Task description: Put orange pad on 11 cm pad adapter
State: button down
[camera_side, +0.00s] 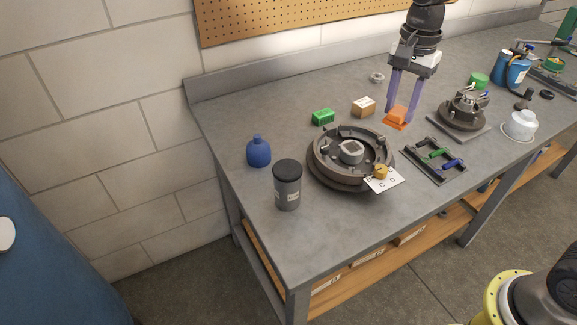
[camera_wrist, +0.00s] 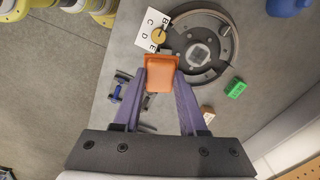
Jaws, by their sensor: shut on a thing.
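The orange pad (camera_side: 396,118) is a small block between the purple fingers of my gripper (camera_side: 399,112). The wrist view shows the pad (camera_wrist: 161,72) clasped at the tips of my gripper (camera_wrist: 160,82), above the bench. A round grey ring-shaped fixture (camera_side: 322,174) lies left of and nearer than my gripper in the side view. A pale block (camera_side: 351,148) sits at its centre; the ring also shows in the wrist view (camera_wrist: 224,70). A second round grey fixture (camera_side: 461,122) stands on a square plate to the right. No label shows which part is the 11 cm adapter.
A green block (camera_side: 323,117) and a brown box (camera_side: 363,106) lie on the bench left of my gripper. A white lettered card (camera_side: 386,180) lies at the ring's front. A dark tray (camera_side: 435,160) with green and blue tools lies right of the ring. A blue bottle (camera_side: 258,151) and grey canister (camera_side: 287,190) stand left.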

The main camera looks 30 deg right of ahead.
jog(key=s+a+r+n, duration=0.2)
jog(key=s+a+r, duration=0.1)
jog(key=a, duration=0.5)
jog(key=s+a+r+n, duration=0.2)
jog(key=s+a+n, duration=0.1)
jog(key=a, duration=0.4)
send_near(288, 168)
jog(key=shift+s+d+f, duration=0.25)
jog(key=shift+s+f, duration=0.2)
jog(key=shift+s, duration=0.1)
jog(key=shift+w+a+f, duration=0.25)
jog(key=shift+w+f, duration=0.2)
jog(key=shift+f, duration=0.15)
jog(key=shift+w+f, duration=0.1)
jog(key=shift+f, duration=1.55)
jog(key=shift+f, duration=0.1)
jog(key=shift+c, duration=2.3)
grip_release()
